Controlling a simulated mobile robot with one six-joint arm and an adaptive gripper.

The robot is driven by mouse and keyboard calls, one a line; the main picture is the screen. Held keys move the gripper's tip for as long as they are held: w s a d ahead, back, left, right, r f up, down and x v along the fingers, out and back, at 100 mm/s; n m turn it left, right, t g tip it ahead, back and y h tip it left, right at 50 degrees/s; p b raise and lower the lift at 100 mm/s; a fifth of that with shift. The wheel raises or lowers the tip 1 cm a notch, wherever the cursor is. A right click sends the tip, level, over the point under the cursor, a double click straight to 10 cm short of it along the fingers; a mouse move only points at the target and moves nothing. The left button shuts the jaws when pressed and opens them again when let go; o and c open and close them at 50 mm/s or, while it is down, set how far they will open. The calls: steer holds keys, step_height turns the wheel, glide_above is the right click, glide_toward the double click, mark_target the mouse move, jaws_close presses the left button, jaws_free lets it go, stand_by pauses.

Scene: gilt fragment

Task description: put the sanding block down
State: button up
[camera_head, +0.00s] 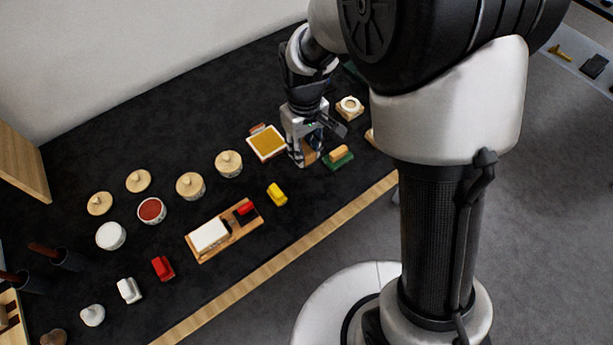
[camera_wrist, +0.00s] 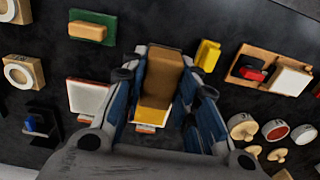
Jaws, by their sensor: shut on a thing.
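My gripper (camera_head: 302,150) is shut on a brown block, which I take to be the sanding block (camera_wrist: 164,68). In the wrist view the block sits between the two blue-padded fingers (camera_wrist: 166,92), its long side pointing away from the palm. In the head view a brown part of it (camera_head: 310,157) shows at the fingertips, low over the black table (camera_head: 230,105). I cannot tell whether it touches the table. A framed tray with a yellow inside (camera_head: 266,142) lies left of the gripper; in the wrist view the block and fingers partly cover it.
A green pad bearing a tan block (camera_head: 340,157) lies right of the gripper. A wooden square with a pale ring (camera_head: 350,105) is behind it. A yellow piece (camera_head: 277,194) and a wooden board with a white block (camera_head: 210,236) are nearer the front. Several lidded pots stand left.

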step_height(320, 180, down, 12)
steer(key=b, duration=0.3)
steer(key=shift+f, duration=0.2)
steer(key=o, duration=1)
steer(key=shift+r, duration=0.1)
steer(key=shift+o, duration=0.2)
step_height(320, 180, up, 12)
steer(key=p, duration=0.3)
steer(key=shift+d+r, duration=0.1)
steer(key=shift+r, duration=0.1)
step_height(320, 180, up, 7)
steer(key=m+t, duration=0.1)
glide_above(305, 181)
steer(key=s+d, duration=0.2)
steer(key=d, duration=0.1)
steer(key=s+d+r+m+t, duration=0.2)
steer(key=s+d+r+m, duration=0.1)
steer(key=s+d+r, duration=0.55)
steer(key=s+d+r+m+t, duration=0.1)
steer(key=s+r+m, duration=0.1)
steer(key=s, duration=0.7)
steer(key=shift+r+m+t, duration=0.3)
steer(key=shift+r+m, duration=0.1)
steer(key=shift+r, duration=0.35)
